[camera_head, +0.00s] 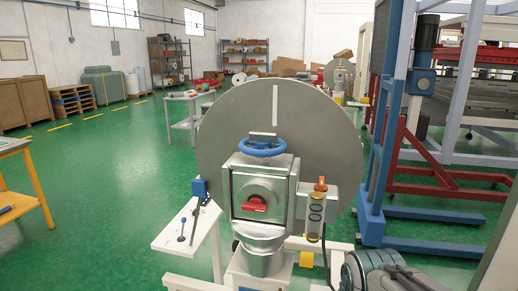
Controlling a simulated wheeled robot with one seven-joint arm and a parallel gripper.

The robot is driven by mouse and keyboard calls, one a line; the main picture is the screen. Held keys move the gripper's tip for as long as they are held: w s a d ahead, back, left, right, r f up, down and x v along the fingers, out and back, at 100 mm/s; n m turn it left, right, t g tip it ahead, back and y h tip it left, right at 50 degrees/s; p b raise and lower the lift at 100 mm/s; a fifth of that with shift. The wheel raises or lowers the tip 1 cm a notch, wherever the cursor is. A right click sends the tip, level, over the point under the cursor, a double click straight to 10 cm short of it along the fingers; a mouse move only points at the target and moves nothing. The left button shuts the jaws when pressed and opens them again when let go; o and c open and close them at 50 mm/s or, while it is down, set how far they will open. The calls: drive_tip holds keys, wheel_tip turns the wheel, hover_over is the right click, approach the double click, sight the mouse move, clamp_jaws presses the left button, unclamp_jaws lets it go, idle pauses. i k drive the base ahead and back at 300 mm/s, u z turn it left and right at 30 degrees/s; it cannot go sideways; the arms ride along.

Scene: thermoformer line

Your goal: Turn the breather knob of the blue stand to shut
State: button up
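A machine stand with a large grey disc (215,125) stands in front of me, with a blue handwheel (262,146) on top of its metal housing (240,185). A red knob or handle (254,205) sits in the housing's front face, lying roughly sideways. To its right a clear cylinder (316,212) with an orange-red knob (321,184) on top is fixed to a pale plate. I cannot tell which of these is the breather knob, or its setting. The stand's frame looks whitish, with blue fittings. My gripper cannot be made out in this view.
A grey ribbed body (375,270) fills the lower right. A white side table (180,238) with small levers stands left of the housing. A blue upright frame (372,215) and red braces stand right. A similar disc stand (339,74) is farther back. Green floor is open at left.

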sight(321, 187)
drive_tip(key=k, duration=0.75)
drive_tip(key=z, duration=0.65)
drive_tip(key=k, duration=1)
drive_tip(key=u, duration=0.3)
drive_tip(key=i, duration=0.55)
drive_tip(key=u, duration=0.65)
drive_tip(key=i, duration=1.3)
drive_tip(key=z, duration=0.75)
